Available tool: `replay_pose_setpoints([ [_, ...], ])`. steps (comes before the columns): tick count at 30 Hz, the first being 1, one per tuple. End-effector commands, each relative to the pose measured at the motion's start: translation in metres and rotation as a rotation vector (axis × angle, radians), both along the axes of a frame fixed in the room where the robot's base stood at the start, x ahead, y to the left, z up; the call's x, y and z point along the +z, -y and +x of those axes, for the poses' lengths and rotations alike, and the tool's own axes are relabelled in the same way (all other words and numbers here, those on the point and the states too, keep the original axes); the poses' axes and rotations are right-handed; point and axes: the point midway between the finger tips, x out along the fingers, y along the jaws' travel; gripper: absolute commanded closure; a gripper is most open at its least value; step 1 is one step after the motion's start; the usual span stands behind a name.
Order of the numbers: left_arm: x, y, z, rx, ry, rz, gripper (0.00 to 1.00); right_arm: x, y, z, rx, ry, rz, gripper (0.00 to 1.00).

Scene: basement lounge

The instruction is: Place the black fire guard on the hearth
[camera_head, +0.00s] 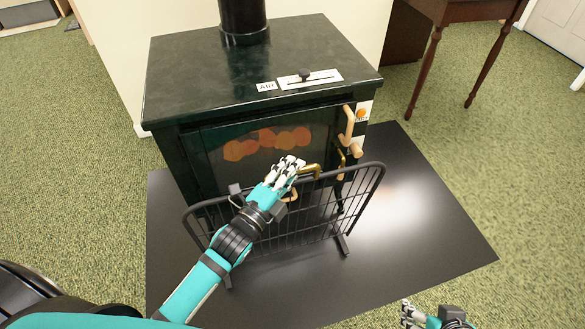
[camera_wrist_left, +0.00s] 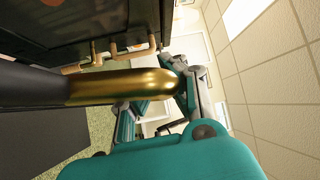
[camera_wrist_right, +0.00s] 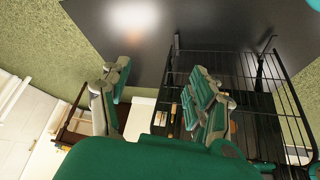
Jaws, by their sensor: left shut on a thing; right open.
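The black fire guard (camera_head: 318,215) is an upright wire panel with a brass handle (camera_head: 316,168) at its top. In the head view it stands in front of the stove, over the hearth (camera_head: 430,225), a glossy black floor plate. Its visible right foot appears at the plate; I cannot tell whether it touches. My left gripper (camera_head: 292,168) is shut on the brass handle, which fills the left wrist view (camera_wrist_left: 125,87). My arm hides part of the guard's left side. My right gripper (camera_head: 430,312) is open and empty; the right wrist view shows the guard (camera_wrist_right: 265,90) beyond its fingers.
The dark green stove (camera_head: 250,75) stands on the back of the hearth, its wooden door handle (camera_head: 349,122) sticking out near the guard. A wooden table (camera_head: 470,12) stands at back right. The hearth's right part is bare, with green carpet (camera_head: 530,190) around it.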

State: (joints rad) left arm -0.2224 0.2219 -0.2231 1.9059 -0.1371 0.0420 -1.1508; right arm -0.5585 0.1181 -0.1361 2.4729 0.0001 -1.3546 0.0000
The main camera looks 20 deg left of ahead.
Motion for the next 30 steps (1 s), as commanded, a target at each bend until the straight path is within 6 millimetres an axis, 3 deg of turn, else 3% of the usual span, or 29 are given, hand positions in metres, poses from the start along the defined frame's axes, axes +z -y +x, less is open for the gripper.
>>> replay_pose_setpoints([
  [7, -0.014, 0.001, 0.0, -0.001, 0.009, -0.004, 1.0, 0.014, -0.012, 0.033, 0.014, 0.177, 0.038, 0.38],
  [17, -0.018, 0.001, 0.0, -0.001, 0.006, -0.003, 1.0, 0.019, -0.013, 0.039, 0.016, 0.212, 0.046, 0.38],
  [25, -0.022, 0.0, -0.001, 0.0, -0.003, 0.0, 0.68, 0.019, -0.013, 0.039, 0.016, 0.211, 0.046, 0.38],
  [30, -0.021, 0.0, -0.001, 0.0, -0.001, 0.0, 0.68, 0.019, -0.014, 0.039, 0.016, 0.211, 0.046, 0.38],
])
